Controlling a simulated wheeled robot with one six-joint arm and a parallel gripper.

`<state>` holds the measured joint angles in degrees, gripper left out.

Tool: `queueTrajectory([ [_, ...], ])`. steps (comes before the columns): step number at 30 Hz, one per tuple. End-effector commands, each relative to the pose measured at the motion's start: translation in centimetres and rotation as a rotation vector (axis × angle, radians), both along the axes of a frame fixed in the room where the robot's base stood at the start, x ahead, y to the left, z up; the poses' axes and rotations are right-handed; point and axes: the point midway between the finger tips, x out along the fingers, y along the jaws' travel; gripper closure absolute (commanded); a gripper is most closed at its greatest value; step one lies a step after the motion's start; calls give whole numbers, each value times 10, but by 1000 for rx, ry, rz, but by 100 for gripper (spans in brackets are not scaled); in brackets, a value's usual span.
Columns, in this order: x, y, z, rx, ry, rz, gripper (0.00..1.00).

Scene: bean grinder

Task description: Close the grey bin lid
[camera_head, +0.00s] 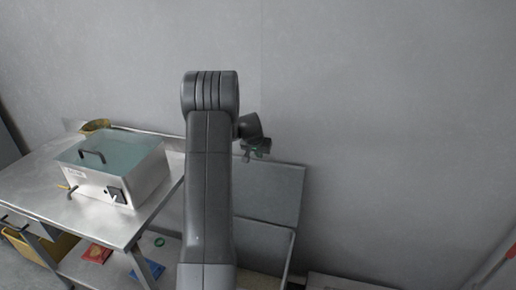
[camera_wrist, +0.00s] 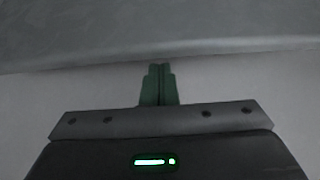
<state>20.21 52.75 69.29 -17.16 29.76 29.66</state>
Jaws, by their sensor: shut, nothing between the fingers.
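The grey bin lid (camera_head: 280,192) stands raised and tilted back near the wall in the head view. The grey bin (camera_head: 270,238) is below it, partly hidden by my arm. My gripper (camera_head: 256,153) is near the lid's upper edge; whether it touches the lid cannot be told. In the wrist view my gripper (camera_wrist: 160,68) has its dark green fingers shut together with nothing between them. A darker grey surface fills the top of that view above a lighter one; which is the lid is unclear.
A steel table (camera_head: 58,190) at the left holds a metal box with a greenish lid (camera_head: 112,160) and a black handle. Red (camera_head: 97,253) and blue (camera_head: 148,270) items lie on its lower shelf. The grey wall (camera_head: 400,120) is close behind. The right side is mostly clear.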

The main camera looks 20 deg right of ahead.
Motion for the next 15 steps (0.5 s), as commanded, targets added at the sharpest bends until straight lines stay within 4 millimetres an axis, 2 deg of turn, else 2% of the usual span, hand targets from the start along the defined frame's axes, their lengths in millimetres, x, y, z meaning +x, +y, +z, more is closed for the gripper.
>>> queueTrajectory([
  [6, 11, -8, -23, 0, 0, 1, 100],
  [15, 16, -12, -33, -1, 0, 1, 100],
])
